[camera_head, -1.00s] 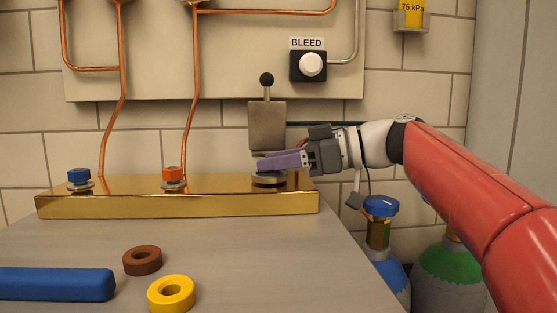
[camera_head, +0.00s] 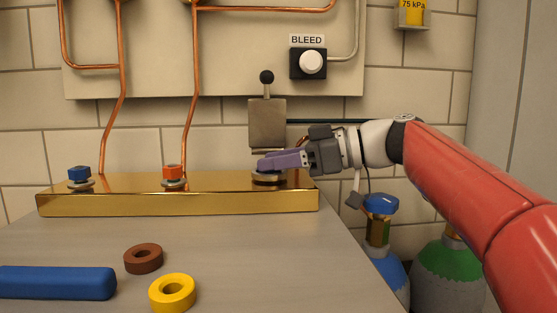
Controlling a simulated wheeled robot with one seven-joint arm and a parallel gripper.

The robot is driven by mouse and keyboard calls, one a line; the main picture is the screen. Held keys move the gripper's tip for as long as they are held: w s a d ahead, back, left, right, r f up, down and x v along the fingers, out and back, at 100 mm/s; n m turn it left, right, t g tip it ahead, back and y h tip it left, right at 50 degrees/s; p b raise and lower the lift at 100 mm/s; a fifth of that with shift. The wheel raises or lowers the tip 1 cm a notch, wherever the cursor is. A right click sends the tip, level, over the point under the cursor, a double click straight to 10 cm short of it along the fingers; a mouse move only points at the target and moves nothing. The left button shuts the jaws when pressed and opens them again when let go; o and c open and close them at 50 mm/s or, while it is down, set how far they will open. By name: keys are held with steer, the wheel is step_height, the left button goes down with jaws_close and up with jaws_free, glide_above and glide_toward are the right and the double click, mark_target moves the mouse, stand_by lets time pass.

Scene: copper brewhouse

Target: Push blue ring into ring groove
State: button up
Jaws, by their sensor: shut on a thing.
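My gripper (camera_head: 268,164) reaches in from the right, its purple fingers low over the round seat (camera_head: 268,181) at the right end of the brass block. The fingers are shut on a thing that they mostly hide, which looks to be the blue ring. The ring groove is hidden under the fingers, so I cannot tell how deep the ring sits. The brass block (camera_head: 180,204) lies along the back of the grey bench.
A grey metal block with a black-knobbed lever (camera_head: 267,122) stands close behind my fingers. Blue (camera_head: 80,174) and red (camera_head: 172,171) fittings stand on the brass. A brown ring (camera_head: 143,258), yellow ring (camera_head: 172,293) and blue bar (camera_head: 55,283) lie on the bench (camera_head: 240,255).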

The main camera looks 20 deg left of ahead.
steer(key=shift+r, duration=0.15)
steer(key=o, duration=1)
steer(key=shift+o, duration=0.2)
steer(key=shift+v, duration=2.5)
